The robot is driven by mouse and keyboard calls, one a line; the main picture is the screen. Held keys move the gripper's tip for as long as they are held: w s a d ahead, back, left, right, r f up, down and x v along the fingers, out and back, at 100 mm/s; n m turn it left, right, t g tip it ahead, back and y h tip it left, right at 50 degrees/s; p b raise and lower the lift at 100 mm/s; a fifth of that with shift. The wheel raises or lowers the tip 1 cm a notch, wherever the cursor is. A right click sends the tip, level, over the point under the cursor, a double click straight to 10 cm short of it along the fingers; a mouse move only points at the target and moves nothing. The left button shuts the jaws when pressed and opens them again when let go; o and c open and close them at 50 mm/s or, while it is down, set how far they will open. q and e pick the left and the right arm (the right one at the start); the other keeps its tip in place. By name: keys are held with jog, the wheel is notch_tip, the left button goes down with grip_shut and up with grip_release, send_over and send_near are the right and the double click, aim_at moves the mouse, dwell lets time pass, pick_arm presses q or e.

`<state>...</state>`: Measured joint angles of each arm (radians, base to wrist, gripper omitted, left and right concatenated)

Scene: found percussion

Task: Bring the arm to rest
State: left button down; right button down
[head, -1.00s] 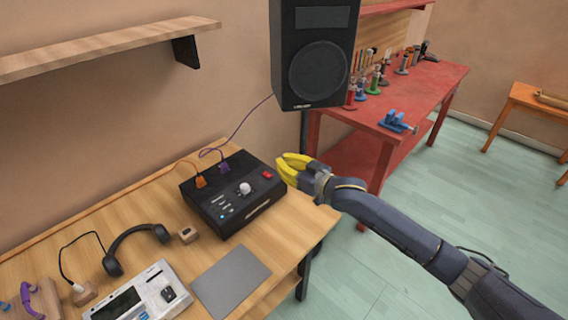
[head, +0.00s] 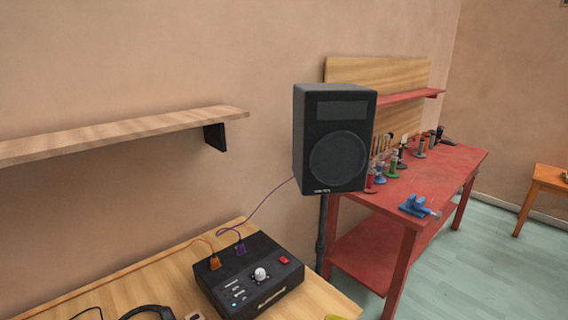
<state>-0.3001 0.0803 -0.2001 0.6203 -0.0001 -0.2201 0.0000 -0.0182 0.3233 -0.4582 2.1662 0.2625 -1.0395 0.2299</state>
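My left gripper is not in view.
A black speaker (head: 337,157) stands on a pole behind the desk. A red workbench (head: 425,178) holds a blue vise (head: 415,207) and several small tools. A wooden shelf (head: 120,132) juts from the left wall. Headphones (head: 150,311) are cut off below.

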jog(key=s+d+f+m+g+h, duration=0.1)
jog(key=s+d+f+g+h, duration=0.25)
jog(key=s+d, duration=0.75)
jog(key=s+d+f+g+h, duration=0.25)
jog(key=s+d+h, duration=0.25)
jog(key=s+d, duration=0.6)
jog(key=s+a+f+g+y, duration=0.1)
jog(key=s+a+f, duration=0.15)
jog(key=f, duration=0.85)
jog(key=s+a+f+y, duration=0.1)
jog(key=a+f, duration=0.2)
jog(key=f, duration=0.7)
jog(key=s+a+f+g+y, duration=0.1)
jog(key=s+a+f, duration=0.15)
jog(key=f, duration=0.85)
jog(key=s+f+m+g+y, duration=0.1)
jog(key=s+f+m+g, duration=0.1)
jog(key=s+f, duration=1.8)
jog(key=shift+s+f+m+g, duration=0.2)
jog(key=shift+s+m+g, duration=0.25)
jog(key=shift+m, duration=0.25)
